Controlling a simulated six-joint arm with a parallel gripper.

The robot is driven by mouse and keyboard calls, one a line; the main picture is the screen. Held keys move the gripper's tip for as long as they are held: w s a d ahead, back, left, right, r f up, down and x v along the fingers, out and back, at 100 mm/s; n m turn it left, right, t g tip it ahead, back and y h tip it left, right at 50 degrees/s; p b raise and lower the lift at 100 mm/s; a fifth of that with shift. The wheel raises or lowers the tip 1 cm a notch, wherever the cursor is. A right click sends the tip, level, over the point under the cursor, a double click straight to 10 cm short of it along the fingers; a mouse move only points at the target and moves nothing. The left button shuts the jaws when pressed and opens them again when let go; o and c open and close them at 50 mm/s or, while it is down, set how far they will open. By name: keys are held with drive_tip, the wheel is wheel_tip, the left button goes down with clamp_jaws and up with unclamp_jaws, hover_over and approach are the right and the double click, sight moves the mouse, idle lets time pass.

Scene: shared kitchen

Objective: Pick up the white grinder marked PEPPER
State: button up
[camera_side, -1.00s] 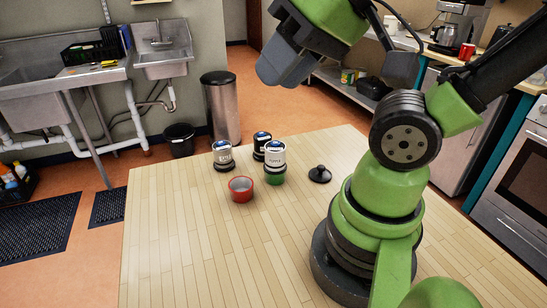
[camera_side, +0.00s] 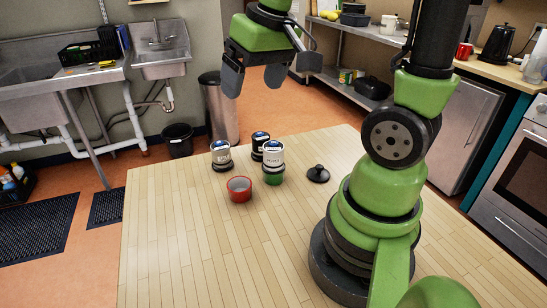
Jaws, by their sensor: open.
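One white grinder (camera_side: 221,153) with a dark base is on the left. A dark-bodied grinder (camera_side: 260,141) stands at the back. Another white grinder (camera_side: 274,154) stands in front of it, with a green item (camera_side: 273,179) at its foot. The labels are too small to read, so I cannot tell which one says PEPPER. My gripper (camera_side: 254,88) is open and empty, pointing down, high above the grinders and apart from them.
A red bowl or cup (camera_side: 239,190) stands just in front of the grinders. A black lid-like piece (camera_side: 318,174) with a knob lies to their right. The table's (camera_side: 185,240) front and left areas are clear. My arm's base stands at the right.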

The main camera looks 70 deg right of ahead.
sight(274, 143)
drive_tip(key=d+f+g, duration=0.1)
drive_tip(key=d+f, duration=0.2)
drive_tip(key=w+d+f+g, duration=0.1)
drive_tip(key=d+f, duration=0.2)
drive_tip(key=d+f+g, duration=0.1)
drive_tip(key=d+f, duration=0.1)
drive_tip(key=f, duration=0.1)
drive_tip(key=shift+w+d+f, duration=0.2)
drive_tip(key=shift+d+f, duration=0.2)
drive_tip(key=shift+g, duration=0.3)
drive_tip(key=f, duration=0.2)
drive_tip(key=d+f, duration=0.1)
drive_tip(key=f, duration=0.3)
drive_tip(key=shift+s+d, duration=0.2)
drive_tip(key=shift+s, duration=0.05)
drive_tip(key=shift+a+f, duration=0.15)
drive_tip(key=shift+f, duration=1.4)
drive_tip(key=shift+a+f, duration=0.1)
drive_tip(key=shift+f, duration=1.45)
drive_tip(key=shift+c, duration=0.2)
